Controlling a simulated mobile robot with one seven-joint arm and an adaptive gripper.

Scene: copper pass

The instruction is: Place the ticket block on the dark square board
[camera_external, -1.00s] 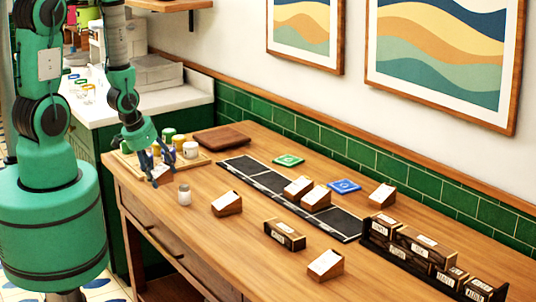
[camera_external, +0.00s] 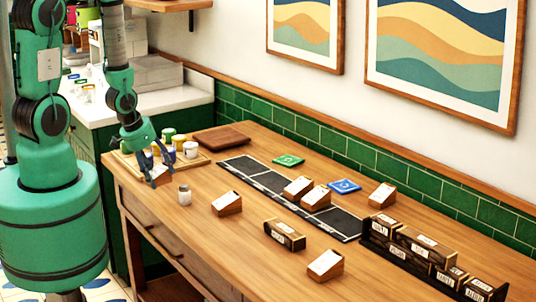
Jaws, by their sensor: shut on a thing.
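My gripper (camera_external: 161,168) is at the left end of the wooden table, in front of the tray of jars. It is shut on a small ticket block (camera_external: 160,174), a wooden block with a pale face, partly hidden by the fingers. I cannot tell whether the block touches the table. A dark reddish-brown board (camera_external: 221,138) lies flat at the back left of the table, behind and to the right of my gripper. Its top looks empty.
A tray (camera_external: 201,159) with several jars stands just behind my gripper, and a small white jar (camera_external: 184,195) to its right. A black strip (camera_external: 341,222) with ticket blocks runs along the table. Other ticket blocks (camera_external: 227,204) and a dark rack (camera_external: 400,263) stand further right.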

